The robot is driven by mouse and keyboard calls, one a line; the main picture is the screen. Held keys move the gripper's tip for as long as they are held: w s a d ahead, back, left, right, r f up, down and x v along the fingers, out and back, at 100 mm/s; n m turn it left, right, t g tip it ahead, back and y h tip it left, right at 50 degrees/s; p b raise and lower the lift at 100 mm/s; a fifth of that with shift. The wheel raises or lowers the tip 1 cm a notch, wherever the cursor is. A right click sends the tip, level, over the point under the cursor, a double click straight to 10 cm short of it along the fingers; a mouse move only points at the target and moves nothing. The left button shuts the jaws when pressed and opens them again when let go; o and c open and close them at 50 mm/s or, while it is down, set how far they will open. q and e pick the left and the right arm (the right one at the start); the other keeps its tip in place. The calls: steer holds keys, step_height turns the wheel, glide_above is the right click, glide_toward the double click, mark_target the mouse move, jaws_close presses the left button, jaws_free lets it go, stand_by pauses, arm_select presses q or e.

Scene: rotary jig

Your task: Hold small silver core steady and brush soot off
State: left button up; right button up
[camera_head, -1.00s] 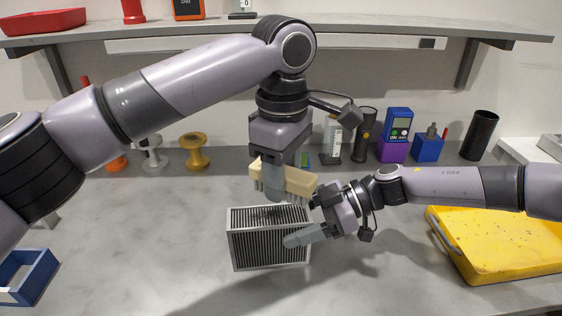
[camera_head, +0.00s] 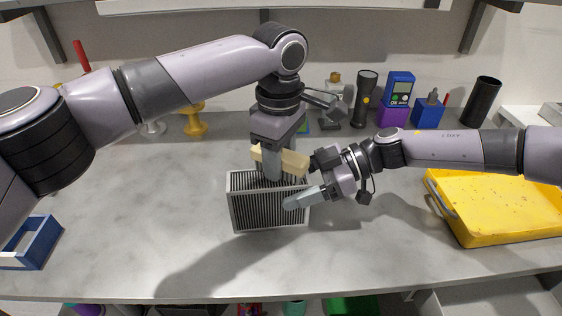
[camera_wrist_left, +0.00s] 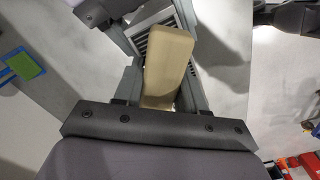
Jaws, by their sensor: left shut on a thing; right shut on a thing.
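The small silver core (camera_head: 265,212), a box with a silver frame and dark upright slats, stands upright on the grey table. My left gripper (camera_head: 272,166) points down, shut on a cream brush (camera_head: 293,160). The brush is at the core's top edge, its bristles mostly hidden, so contact is hard to tell. In the left wrist view the brush (camera_wrist_left: 168,65) lies across part of the slatted core (camera_wrist_left: 152,38). My right gripper (camera_head: 303,198) is shut on the core's right end, one finger lying across its front face. I cannot make out soot from the dark slats.
A yellow tray (camera_head: 490,212) lies at the right and a blue open box (camera_head: 32,243) at the left front. Along the back stand spools (camera_head: 194,122), a flashlight (camera_head: 366,98), a blue meter (camera_head: 399,90) and a black cylinder (camera_head: 482,102).

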mark_target(255, 150)
arm_select(q)
steer(key=shift+w, duration=0.5)
arm_select(e)
steer(key=shift+r, duration=0.1)
arm_select(q)
steer(key=shift+a+f, duration=0.1)
steer(key=shift+a, duration=0.8)
steer(key=s, duration=0.2)
steer(key=shift+s+d, duration=0.2)
steer(key=shift+s, duration=0.85)
steer(key=shift+s+a, duration=0.1)
steer(key=shift+a, duration=0.55)
steer(key=shift+w+a, duration=0.1)
steer(key=shift+w, duration=1.75)
steer(key=shift+w+a, duration=0.15)
steer(key=shift+a, duration=0.5)
steer(key=shift+s+a, duration=0.15)
steer(key=shift+s, duration=0.15)
steer(key=shift+s+d, duration=0.2)
steer(key=shift+s, duration=1.65)
step_height(255, 150, up, 3)
steer(key=shift+w+f, duration=0.1)
arm_select(e)
steer(key=shift+w, duration=0.1)
arm_select(q)
steer(key=shift+r, duration=2.85)
